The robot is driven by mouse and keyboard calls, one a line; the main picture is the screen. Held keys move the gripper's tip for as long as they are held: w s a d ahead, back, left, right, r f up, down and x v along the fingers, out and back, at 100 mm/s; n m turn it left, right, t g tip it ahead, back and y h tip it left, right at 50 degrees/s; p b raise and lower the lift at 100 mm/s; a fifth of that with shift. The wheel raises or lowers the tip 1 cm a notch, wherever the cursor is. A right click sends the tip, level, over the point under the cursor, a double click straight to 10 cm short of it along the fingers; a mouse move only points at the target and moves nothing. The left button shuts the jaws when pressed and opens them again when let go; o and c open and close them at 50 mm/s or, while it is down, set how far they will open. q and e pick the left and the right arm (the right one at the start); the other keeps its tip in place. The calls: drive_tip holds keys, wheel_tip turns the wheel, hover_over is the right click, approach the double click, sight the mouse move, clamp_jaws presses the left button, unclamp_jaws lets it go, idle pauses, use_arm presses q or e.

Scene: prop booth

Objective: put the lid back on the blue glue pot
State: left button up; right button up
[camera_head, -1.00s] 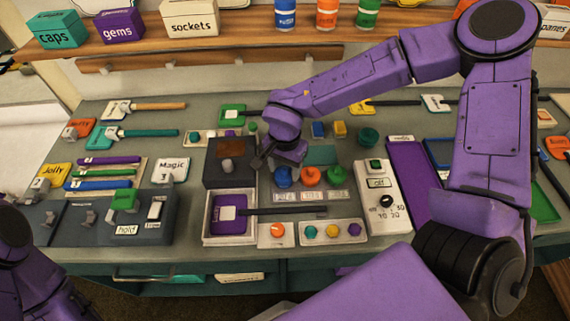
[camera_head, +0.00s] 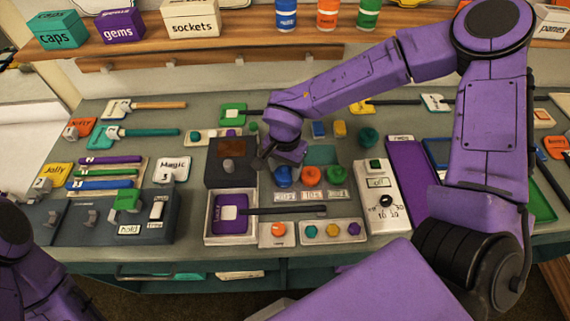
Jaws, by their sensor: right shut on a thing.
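The blue glue pot (camera_head: 282,177) stands at the left end of a row of three pots, left of an orange pot (camera_head: 310,175) and a green pot (camera_head: 336,173). My right gripper (camera_head: 263,161) is just behind and left of the blue pot, close to it. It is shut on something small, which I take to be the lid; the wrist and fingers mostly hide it. I cannot tell whether it touches the pot. My left arm shows at the lower left edge; its gripper is out of view.
A dark box with a grey knob (camera_head: 228,166) stands left of the right gripper. In front is a white tray (camera_head: 249,238) with a purple label and a dark-handled tool. A white dial box (camera_head: 376,211) stands right of the pots. The bench is crowded.

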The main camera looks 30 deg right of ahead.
drive_tip(key=p, duration=0.2)
drive_tip(key=shift+w+f+p, duration=0.1)
drive_tip(key=shift+f+p, duration=0.1)
drive_tip(key=shift+p, duration=0.1)
idle(2.1)
idle(0.3)
drive_tip(key=o, duration=1.3)
drive_tip(key=shift+o, duration=0.2)
drive_tip(key=shift+r+p, duration=1.4)
drive_tip(key=shift+p, duration=0.2)
drive_tip(key=shift+r, duration=2.1)
clamp_jaws()
drive_tip(key=shift+f, duration=0.1)
drive_tip(key=shift+f+b, duration=0.9)
drive_tip(key=shift+f, duration=1.15)
